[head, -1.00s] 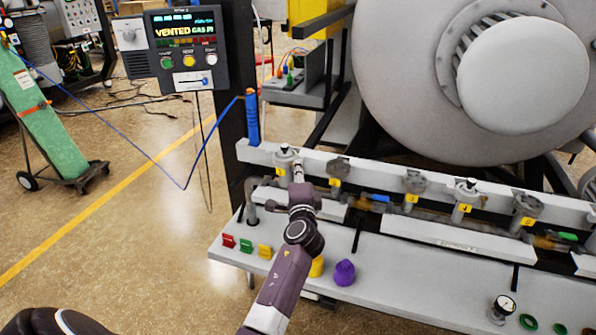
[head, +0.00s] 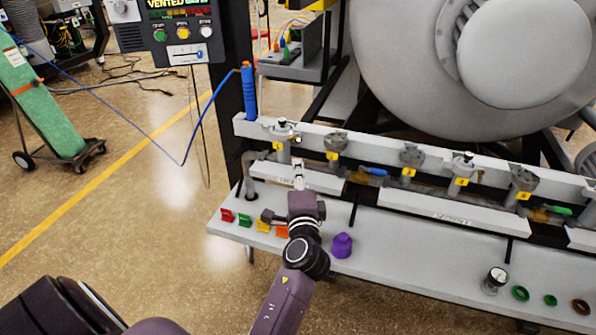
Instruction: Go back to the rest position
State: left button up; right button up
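My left gripper (head: 298,176) is at the middle of the head view, its arm rising from the bottom. Its light fingertips point away from me, over the front of the white bench, just below the leftmost valve (head: 284,131) on the pipe rail. A gap shows between the fingertips and that valve. The fingers look narrow and close together, and I cannot tell whether they are open or shut. No held object shows. My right gripper is not in view.
The bench (head: 400,235) carries coloured tags, a purple knob (head: 342,246), a gauge (head: 496,280) and rings. More valves line the rail (head: 380,147) under the big grey furnace door (head: 450,70). Floor at left is open.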

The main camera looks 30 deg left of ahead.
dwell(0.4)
pick_arm(q)
jog(key=d+f+g+h, duration=0.1)
jog(key=d+f+h, duration=0.25)
jog(key=f, duration=0.75)
jog(key=d+f+g+h, duration=0.15)
jog(key=d+f, duration=0.25)
jog(key=f, duration=0.7)
jog(key=s+d+f+g+h, duration=0.1)
jog(key=s+d+f+h, duration=0.1)
jog(key=s+f, duration=0.45)
jog(key=s+d+f+g+h, duration=0.1)
jog(key=s+d+f+g, duration=0.15)
jog(key=f, duration=0.75)
jog(key=s+d+f+n+g+h, duration=0.2)
jog(key=s+f+n+g, duration=0.2)
jog(key=s+f, duration=1.45)
jog(key=s+a+f+n+g, duration=0.1)
jog(key=s+f+n, duration=0.1)
jog(key=s, duration=1)
jog(key=s+a+f+n+g, duration=0.1)
jog(key=s+f+n+g, duration=0.1)
jog(key=s, duration=1)
jog(key=shift+a+f+g+h, duration=0.15)
jog(key=shift+f+g+h, duration=0.15)
jog(key=shift+f, duration=0.45)
